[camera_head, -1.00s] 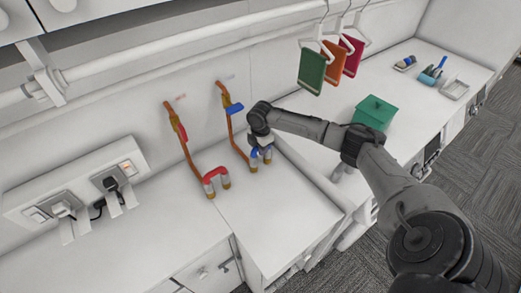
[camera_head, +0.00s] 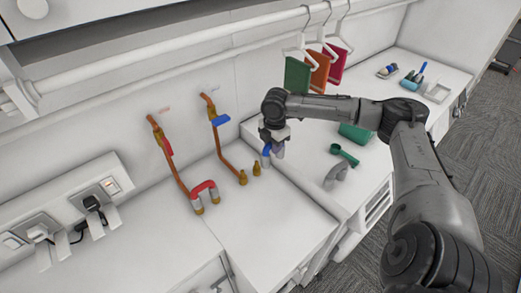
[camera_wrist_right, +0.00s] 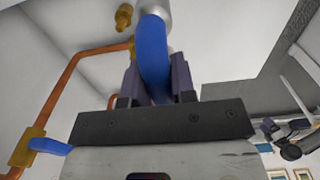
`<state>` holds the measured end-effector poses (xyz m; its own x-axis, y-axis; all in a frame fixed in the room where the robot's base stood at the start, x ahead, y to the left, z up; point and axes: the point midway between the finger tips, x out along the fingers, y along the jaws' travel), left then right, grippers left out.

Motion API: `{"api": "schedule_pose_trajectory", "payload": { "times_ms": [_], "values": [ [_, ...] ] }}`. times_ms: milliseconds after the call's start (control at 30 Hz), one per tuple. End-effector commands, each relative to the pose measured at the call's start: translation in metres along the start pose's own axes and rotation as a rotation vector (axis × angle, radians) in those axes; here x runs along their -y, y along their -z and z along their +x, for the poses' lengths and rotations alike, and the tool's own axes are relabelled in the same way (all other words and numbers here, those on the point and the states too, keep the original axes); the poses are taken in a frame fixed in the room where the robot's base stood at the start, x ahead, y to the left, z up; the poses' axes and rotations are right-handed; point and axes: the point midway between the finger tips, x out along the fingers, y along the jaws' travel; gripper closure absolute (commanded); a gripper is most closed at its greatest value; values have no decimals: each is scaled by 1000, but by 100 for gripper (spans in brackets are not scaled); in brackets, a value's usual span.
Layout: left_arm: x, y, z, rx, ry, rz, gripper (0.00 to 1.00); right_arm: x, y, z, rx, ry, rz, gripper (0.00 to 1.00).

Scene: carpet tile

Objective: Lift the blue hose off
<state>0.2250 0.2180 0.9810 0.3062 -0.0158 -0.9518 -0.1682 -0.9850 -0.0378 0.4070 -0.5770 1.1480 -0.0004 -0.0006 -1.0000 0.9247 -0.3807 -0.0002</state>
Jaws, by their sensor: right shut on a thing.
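The blue hose (camera_head: 266,156) is held in my right gripper (camera_head: 272,146), off to the right of two bare brass fittings (camera_head: 242,177) and above the white counter. In the right wrist view the blue hose (camera_wrist_right: 153,55) runs between the two fingers of my right gripper (camera_wrist_right: 157,75), with a silver end cuff at the top. The copper pipe (camera_head: 221,145) with the blue lever (camera_head: 221,120) stands at the wall behind the fittings. The hose's lower part is partly hidden by the gripper in the head view. My left gripper is not in view.
A red hose (camera_head: 204,186) sits on the left pipe's fittings. A grey curved piece (camera_head: 336,175) and a green scoop-like thing (camera_head: 343,153) lie on the right counter, near a green box (camera_head: 357,138). Cloths hang above. The counter front is clear.

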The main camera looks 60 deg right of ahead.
Motion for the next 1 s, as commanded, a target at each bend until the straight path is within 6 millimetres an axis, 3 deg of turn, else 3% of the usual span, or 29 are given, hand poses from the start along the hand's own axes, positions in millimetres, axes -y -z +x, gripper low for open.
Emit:
{"api": "schedule_pose_trajectory", "payload": {
  "times_ms": [467,1000],
  "values": [
    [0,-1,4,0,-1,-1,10,23,-14,-17,1,0,-2,100],
    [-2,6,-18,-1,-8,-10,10,24,-15,-35,-1,0,-1,100]
  ]
}}
